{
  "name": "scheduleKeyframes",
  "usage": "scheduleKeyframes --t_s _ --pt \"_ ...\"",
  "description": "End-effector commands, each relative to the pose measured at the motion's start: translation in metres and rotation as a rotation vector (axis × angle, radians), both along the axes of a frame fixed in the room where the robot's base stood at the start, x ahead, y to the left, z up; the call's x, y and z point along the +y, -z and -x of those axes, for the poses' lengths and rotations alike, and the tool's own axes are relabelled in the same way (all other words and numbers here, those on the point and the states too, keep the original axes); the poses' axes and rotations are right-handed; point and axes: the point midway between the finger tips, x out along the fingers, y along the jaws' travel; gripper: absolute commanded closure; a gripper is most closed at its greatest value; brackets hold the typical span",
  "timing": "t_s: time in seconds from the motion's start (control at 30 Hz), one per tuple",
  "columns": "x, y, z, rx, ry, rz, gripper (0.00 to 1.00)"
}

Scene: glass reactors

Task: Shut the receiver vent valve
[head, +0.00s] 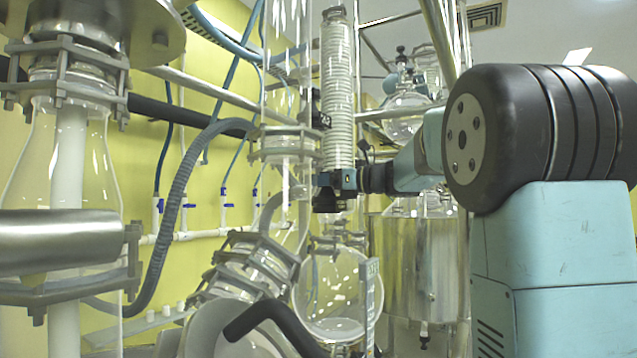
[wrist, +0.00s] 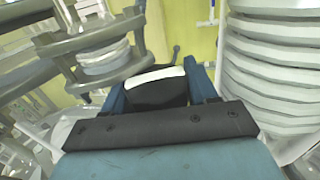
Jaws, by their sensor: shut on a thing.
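My gripper (head: 328,192) reaches in from the right in the head view, beside a glass column joint and in front of the ribbed column's lower end. In the wrist view its two blue fingers (wrist: 157,88) stand on either side of a black part with a pale top edge (wrist: 155,76), which I take for the vent valve's handle. The gripper is shut on it. The valve body is mostly hidden, and I cannot tell how far the valve is turned. A small grey lever end (wrist: 176,52) shows just behind. The round glass receiver (head: 335,297) hangs below.
A white ribbed column (head: 337,90) stands close by my gripper and also shows at right in the wrist view (wrist: 270,70). A clamped flange (wrist: 95,50) is close at left. A grey hose (head: 170,210) and a steel vessel (head: 415,270) stand around.

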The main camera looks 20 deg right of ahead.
Motion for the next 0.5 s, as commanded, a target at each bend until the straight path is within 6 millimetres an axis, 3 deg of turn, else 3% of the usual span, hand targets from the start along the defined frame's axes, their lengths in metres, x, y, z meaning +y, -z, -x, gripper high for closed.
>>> scheduleKeyframes --t_s 0.5 --pt "-0.0016 -0.0009 -0.0027 -0.001 0.192 0.0 0.73"
